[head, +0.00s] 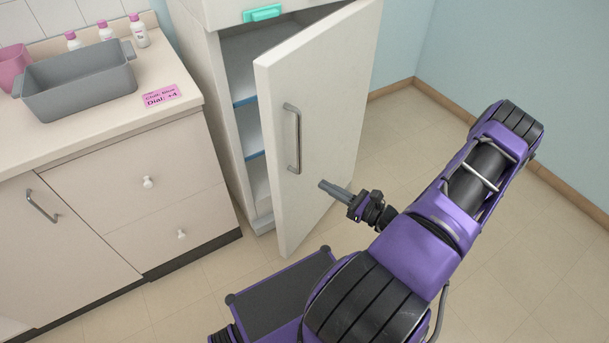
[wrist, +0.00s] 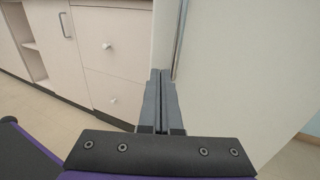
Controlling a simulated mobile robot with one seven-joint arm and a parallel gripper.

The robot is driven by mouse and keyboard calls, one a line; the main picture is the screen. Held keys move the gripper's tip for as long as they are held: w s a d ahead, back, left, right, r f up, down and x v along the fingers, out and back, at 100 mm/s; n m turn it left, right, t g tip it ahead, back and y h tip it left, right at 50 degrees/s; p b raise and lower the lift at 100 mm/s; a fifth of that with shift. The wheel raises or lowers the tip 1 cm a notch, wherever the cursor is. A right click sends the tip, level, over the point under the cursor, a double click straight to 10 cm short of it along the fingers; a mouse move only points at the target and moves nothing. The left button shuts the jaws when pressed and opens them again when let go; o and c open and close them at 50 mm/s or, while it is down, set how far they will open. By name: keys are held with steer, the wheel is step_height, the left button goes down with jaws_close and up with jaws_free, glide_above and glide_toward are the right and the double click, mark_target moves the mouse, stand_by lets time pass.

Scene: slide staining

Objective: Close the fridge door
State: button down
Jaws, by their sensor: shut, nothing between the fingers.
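The white fridge door (head: 325,110) stands part open in the head view, hinged on its right side, with its free edge swung out toward me. Its grey bar handle (head: 292,138) is upright near the free edge. Shelves with blue edges show inside the fridge (head: 252,85) through the gap. My gripper (head: 325,186) is shut and empty, in front of the outer face of the door, low and to the right of the handle. In the wrist view the door (wrist: 245,60) fills the right side, and the shut fingers (wrist: 160,80) point toward its free edge near the handle (wrist: 180,35).
A counter (head: 95,115) with drawers stands left of the fridge, bearing a grey tub (head: 78,85), small bottles (head: 139,30) and a pink label (head: 161,96). A teal handle (head: 262,13) is above the door. Floor at right is clear.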

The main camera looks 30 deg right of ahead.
mark_target(281, 161)
steer(key=x, duration=1.3)
steer(key=shift+w+a, duration=0.15)
steer(key=shift+w, duration=0.1)
